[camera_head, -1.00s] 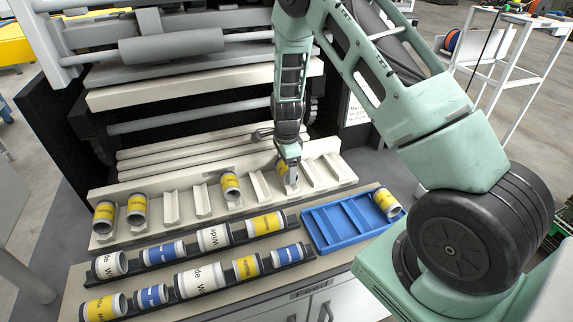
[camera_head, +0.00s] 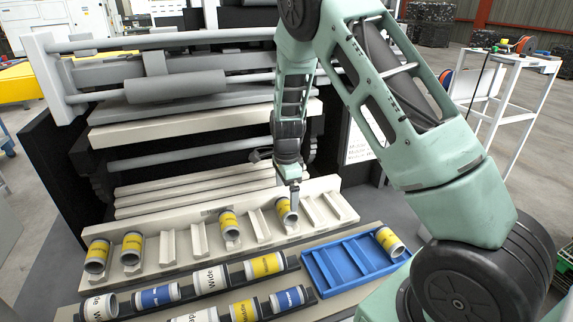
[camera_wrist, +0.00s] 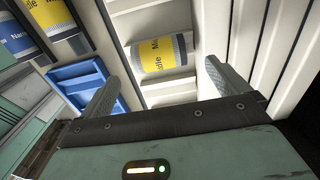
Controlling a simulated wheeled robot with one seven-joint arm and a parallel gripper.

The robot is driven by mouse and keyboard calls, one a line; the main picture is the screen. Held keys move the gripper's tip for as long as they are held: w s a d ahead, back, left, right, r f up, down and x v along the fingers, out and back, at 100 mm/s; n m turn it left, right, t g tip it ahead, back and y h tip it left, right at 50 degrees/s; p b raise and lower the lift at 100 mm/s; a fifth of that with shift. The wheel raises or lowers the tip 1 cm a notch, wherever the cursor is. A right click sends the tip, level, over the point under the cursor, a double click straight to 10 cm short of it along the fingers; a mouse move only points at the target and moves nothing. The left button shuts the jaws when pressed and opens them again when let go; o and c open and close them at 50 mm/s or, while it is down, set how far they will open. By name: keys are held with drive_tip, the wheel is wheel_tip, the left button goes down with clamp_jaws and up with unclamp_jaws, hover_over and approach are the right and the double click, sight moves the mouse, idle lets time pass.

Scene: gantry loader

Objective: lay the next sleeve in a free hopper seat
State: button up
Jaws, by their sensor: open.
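The pale hopper rail (camera_head: 190,265) has a row of V-shaped seats. A yellow sleeve (camera_head: 284,211) lies in a seat right of the middle, just below my gripper (camera_head: 293,192). In the wrist view this sleeve (camera_wrist: 163,54) shows between the two spread fingers of my gripper (camera_wrist: 160,78), which is open and empty. Three more yellow sleeves sit in seats: two at the left end (camera_head: 97,257) (camera_head: 131,248) and one near the middle (camera_head: 229,223). Empty seats show second from left of it (camera_head: 168,246), directly left (camera_head: 199,239), right of it (camera_head: 260,225), and at the right end (camera_head: 312,212) (camera_head: 340,207).
A blue tray (camera_head: 318,277) in front of the rail holds one yellow sleeve (camera_head: 389,241) at its right end. Dark racks nearer the front hold yellow, blue (camera_head: 157,296) and white (camera_head: 209,279) sleeves. Machine rollers and bars (camera_head: 190,155) stand behind the rail.

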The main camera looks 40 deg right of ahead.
wheel_tip(320, 180, up, 18)
drive_tip(key=p, duration=0.4)
drive_tip(key=shift+f+p, duration=0.25)
drive_tip(key=shift+p, duration=0.1)
idle(0.6)
drive_tip(key=s+a+n+y+b, duration=0.1)
drive_tip(key=s+a+n+b, duration=0.1)
drive_tip(key=s+a+n, duration=0.55)
drive_tip(key=s+a+n+b, duration=0.1)
drive_tip(key=s+a+n, duration=0.25)
drive_tip(key=a, duration=0.65)
drive_tip(key=s+a+f+n+b, duration=0.1)
drive_tip(key=s+a+n, duration=0.3)
drive_tip(key=s+n, duration=0.5)
drive_tip(key=s+a+f+n+b, duration=0.2)
drive_tip(key=s+a+n, duration=0.2)
drive_tip(key=s+n, duration=0.5)
drive_tip(key=shift+s+a, duration=0.4)
drive_tip(key=shift+s, duration=0.55)
